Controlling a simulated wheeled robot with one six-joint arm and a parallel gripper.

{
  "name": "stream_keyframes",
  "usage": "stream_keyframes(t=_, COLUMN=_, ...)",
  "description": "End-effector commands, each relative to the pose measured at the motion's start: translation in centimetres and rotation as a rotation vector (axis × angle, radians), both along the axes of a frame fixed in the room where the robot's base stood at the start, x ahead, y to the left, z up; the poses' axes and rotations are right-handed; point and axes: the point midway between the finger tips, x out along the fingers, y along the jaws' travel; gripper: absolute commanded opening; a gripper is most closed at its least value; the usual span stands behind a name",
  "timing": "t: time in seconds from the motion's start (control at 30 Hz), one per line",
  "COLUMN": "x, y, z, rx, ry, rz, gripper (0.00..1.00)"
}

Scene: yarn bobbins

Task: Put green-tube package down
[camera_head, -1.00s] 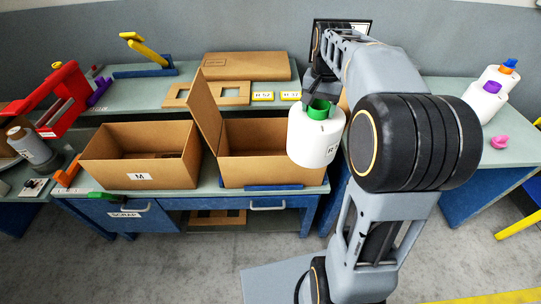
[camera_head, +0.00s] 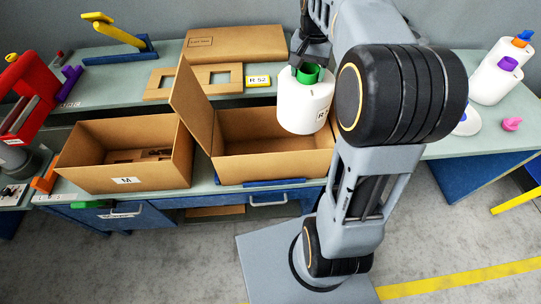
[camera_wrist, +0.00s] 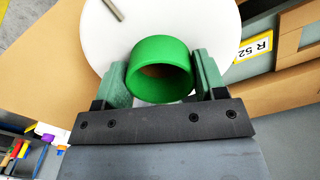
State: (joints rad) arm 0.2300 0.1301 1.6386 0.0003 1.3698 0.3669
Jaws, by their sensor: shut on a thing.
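The green-tube package is a white yarn bobbin (camera_head: 306,104) with a green tube (camera_head: 308,73) sticking out of its top. In the head view it hangs upright over the right part of the right cardboard box (camera_head: 262,166). My gripper (camera_head: 308,66) is shut on the green tube from above. In the wrist view the green tube (camera_wrist: 160,68) sits between my two fingers, with the white yarn (camera_wrist: 140,20) beyond it. Whether the bobbin's base touches anything in the box cannot be told; the box's right side is partly hidden.
The right box has a raised flap (camera_head: 192,103) on its left. An open box marked M (camera_head: 125,180) stands to its left. A closed carton (camera_head: 233,44), cardboard frames and a yellow R 52 label (camera_head: 265,81) lie behind. White bobbins (camera_head: 495,80) stand on the right table.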

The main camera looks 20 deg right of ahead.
Motion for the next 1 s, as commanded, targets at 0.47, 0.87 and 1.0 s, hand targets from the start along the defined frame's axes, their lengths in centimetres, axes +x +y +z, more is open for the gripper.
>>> stream_keyframes(t=0.47, x=0.0, y=0.2, z=-5.6, rx=-0.001, ry=-0.001, rz=0.005, gripper=0.0)
stream_keyframes(t=0.87, x=0.0, y=0.2, z=-12.4, rx=-0.001, ry=-0.002, rz=0.005, gripper=0.0)
stream_keyframes(t=1.0, x=0.0, y=0.2, z=-13.9, rx=0.0, ry=0.001, rz=0.005, gripper=0.0)
